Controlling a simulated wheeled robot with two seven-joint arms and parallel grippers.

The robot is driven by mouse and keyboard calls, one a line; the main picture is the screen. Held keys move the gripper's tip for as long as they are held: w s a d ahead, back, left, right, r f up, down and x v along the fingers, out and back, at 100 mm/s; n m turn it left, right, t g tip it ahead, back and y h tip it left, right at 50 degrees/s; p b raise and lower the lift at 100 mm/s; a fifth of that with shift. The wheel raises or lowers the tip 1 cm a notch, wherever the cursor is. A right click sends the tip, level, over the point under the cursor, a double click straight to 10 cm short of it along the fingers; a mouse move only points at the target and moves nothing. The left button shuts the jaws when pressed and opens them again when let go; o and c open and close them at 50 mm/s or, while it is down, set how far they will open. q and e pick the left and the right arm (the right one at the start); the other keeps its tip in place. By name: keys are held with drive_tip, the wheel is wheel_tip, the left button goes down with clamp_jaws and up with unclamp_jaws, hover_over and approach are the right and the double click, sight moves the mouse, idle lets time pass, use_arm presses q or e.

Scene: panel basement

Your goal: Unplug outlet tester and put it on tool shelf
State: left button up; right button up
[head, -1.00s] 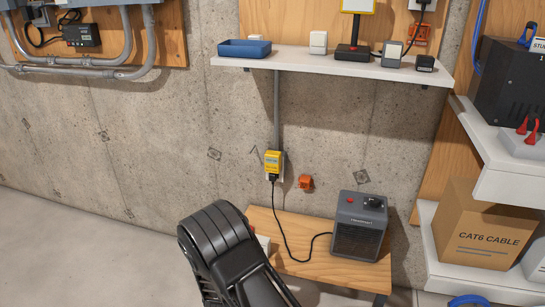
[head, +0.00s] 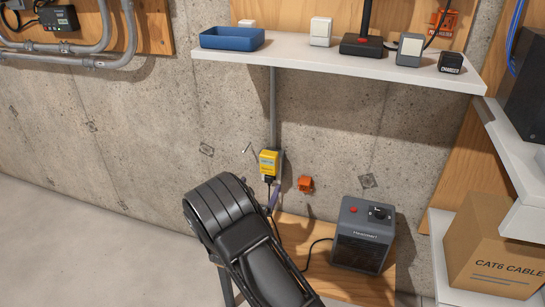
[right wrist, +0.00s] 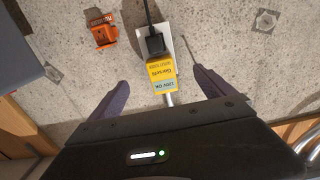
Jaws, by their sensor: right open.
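The yellow outlet tester (head: 268,162) is at the wall outlet below the white wall shelf (head: 335,65). In the right wrist view, the tester (right wrist: 161,72) has a black plug (right wrist: 155,44) with a cord beside it on the white outlet plate. My right gripper (right wrist: 160,82) is open, its dark purple fingers apart on either side of the tester in the picture; contact cannot be told. In the head view, one right finger (head: 273,197) shows just below the tester, the rest hidden by my arm. My left gripper is in neither view. Which shelf is the tool shelf is unclear.
The wall shelf holds a blue tray (head: 232,38) and several small devices, with bare space between. An orange box (head: 305,184) is on the wall near the outlet. A grey heater (head: 362,235) stands on a wooden bench (head: 295,230). White shelves with a cardboard box (head: 505,245) stand right.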

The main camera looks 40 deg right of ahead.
sight(267, 171)
drive_tip(key=shift+a, duration=0.1)
idle(0.3)
drive_tip(key=b+x, duration=0.2)
drive_tip(key=x, duration=0.5)
drive_tip(key=shift+d+f, duration=0.15)
drive_tip(key=shift+d, duration=0.15)
drive_tip(key=shift+b+x, duration=0.5)
drive_tip(key=shift+x, duration=0.25)
drive_tip(key=shift+a, duration=0.1)
idle(0.4)
drive_tip(key=shift+c, duration=0.2)
clamp_jaws()
idle(0.9)
